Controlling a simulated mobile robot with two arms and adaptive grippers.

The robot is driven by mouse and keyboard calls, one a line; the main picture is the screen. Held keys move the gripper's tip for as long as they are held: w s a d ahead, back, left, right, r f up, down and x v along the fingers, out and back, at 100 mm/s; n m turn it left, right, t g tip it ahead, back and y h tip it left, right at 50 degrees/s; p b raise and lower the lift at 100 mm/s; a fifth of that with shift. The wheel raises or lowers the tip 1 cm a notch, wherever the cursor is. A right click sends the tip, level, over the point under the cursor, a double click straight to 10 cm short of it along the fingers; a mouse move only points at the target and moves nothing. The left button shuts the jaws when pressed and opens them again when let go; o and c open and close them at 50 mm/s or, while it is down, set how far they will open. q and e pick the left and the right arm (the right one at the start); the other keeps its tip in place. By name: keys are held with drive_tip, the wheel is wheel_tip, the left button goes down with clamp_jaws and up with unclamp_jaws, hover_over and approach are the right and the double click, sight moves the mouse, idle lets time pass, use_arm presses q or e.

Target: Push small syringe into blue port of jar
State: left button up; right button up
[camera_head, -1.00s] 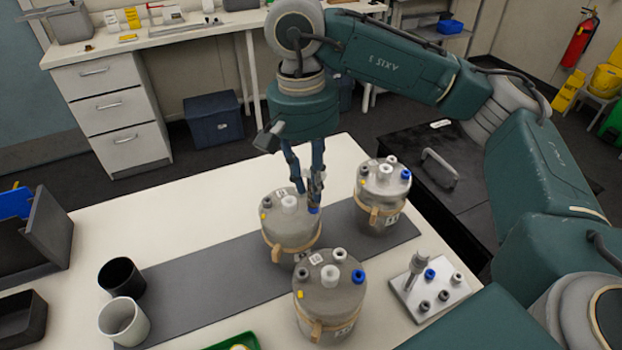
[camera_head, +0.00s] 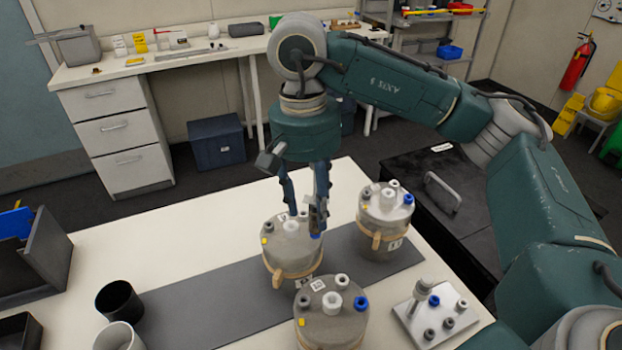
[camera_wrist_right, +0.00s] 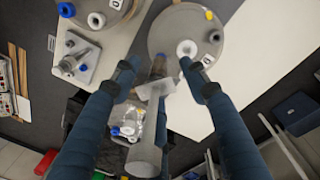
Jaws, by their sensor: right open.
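The middle jar (camera_head: 292,262) is a grey vessel with a tan band, a white central port and a blue port (camera_head: 316,235) at its right rim. My right gripper (camera_head: 304,222) is above this jar with its fingers spread apart. In the right wrist view the small syringe (camera_wrist_right: 146,155) is a pale translucent cylinder between the open fingers (camera_wrist_right: 155,66), apparently free of them. My left gripper is not in view.
A similar jar (camera_head: 385,222) stands close at the right, another (camera_head: 330,325) in front. A metal stand (camera_head: 447,327) with several ports and an upright grey syringe-like piece is at the front right. Black and white cups (camera_head: 118,300) are at the left.

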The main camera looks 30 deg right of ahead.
wheel_tip(320, 180, up, 11)
drive_tip(key=shift+w+a, duration=0.2)
drive_tip(key=shift+a, duration=0.1)
